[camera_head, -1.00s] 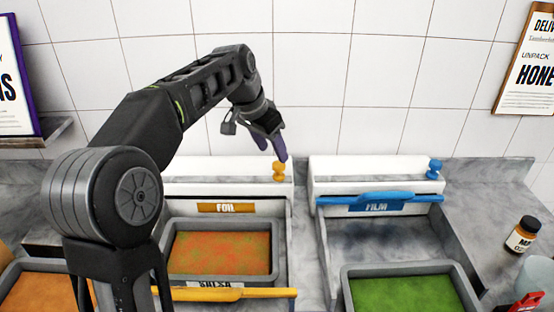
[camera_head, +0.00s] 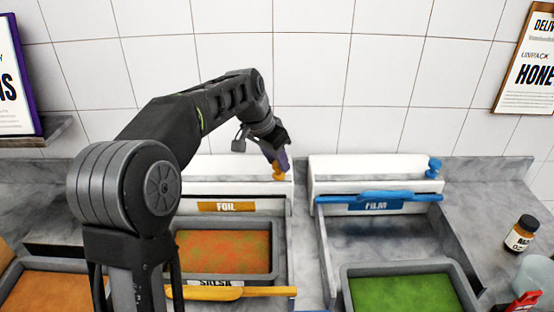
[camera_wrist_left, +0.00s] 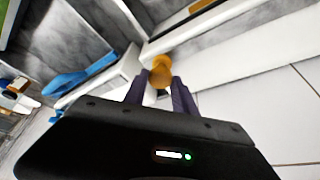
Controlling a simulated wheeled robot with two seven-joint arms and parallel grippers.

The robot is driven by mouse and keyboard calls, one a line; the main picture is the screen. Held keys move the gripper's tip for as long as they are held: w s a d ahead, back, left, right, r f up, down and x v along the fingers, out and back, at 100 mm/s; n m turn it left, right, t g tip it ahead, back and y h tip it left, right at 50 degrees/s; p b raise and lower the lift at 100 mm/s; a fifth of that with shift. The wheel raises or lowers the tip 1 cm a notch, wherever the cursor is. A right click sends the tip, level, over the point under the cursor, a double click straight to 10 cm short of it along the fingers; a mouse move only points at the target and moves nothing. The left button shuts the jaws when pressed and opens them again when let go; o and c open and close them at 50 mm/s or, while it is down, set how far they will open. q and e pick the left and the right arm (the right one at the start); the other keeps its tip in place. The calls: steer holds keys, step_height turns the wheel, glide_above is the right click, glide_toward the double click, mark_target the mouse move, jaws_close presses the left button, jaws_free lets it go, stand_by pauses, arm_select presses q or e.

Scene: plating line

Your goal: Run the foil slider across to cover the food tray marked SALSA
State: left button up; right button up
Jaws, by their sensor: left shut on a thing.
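The foil slider's orange knob (camera_head: 279,174) stands at the right end of the white box labelled FOIL (camera_head: 225,207). My left gripper (camera_head: 281,163) is shut on this knob from above. In the left wrist view, the knob (camera_wrist_left: 162,72) sits between the two purple fingers (camera_wrist_left: 161,82). The tray marked SALSA (camera_head: 222,283) lies in front of the box, and its orange food with green flecks shows. A yellow bar (camera_head: 240,292) lies across the tray's front edge. My left arm hides part of the tray's left side. My right gripper is out of view.
To the right is the FILM box (camera_head: 375,170) with a blue knob (camera_head: 434,168) and blue bar (camera_head: 380,198). A tray of green food (camera_head: 405,293) stands before it. A small jar (camera_head: 522,235) stands at far right. The tiled wall rises behind.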

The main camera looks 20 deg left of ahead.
arm_select(q)
jaws_close()
stand_by(0.9)
